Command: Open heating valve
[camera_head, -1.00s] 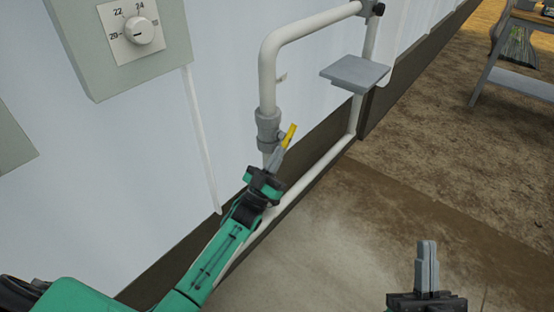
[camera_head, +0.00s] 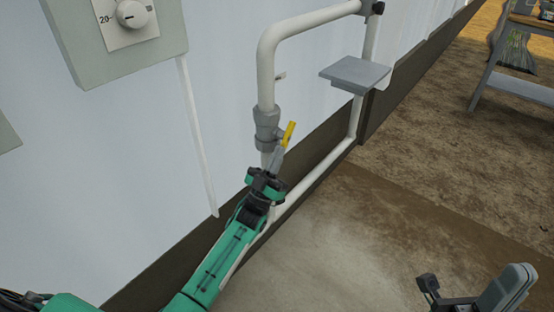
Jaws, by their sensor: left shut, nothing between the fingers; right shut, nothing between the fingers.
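The heating valve (camera_head: 266,128) is a grey fitting on the white pipe, with a yellow lever handle (camera_head: 289,133) tilted up and slightly right. My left gripper (camera_head: 278,153) comes in from the lower left. It is shut, with its fingertips at the lower end of the yellow handle; I cannot tell whether they touch it. Part of the handle and the pipe below the valve are hidden behind my gripper. My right gripper (camera_head: 516,286) is at the bottom right, shut and empty, far from the valve.
A white pipe loop (camera_head: 310,24) runs along the pale wall. A small grey shelf (camera_head: 355,73) sticks out right of the valve. A control box with a dial (camera_head: 131,14) hangs upper left. A workbench (camera_head: 515,88) stands at the upper right. The floor between is clear.

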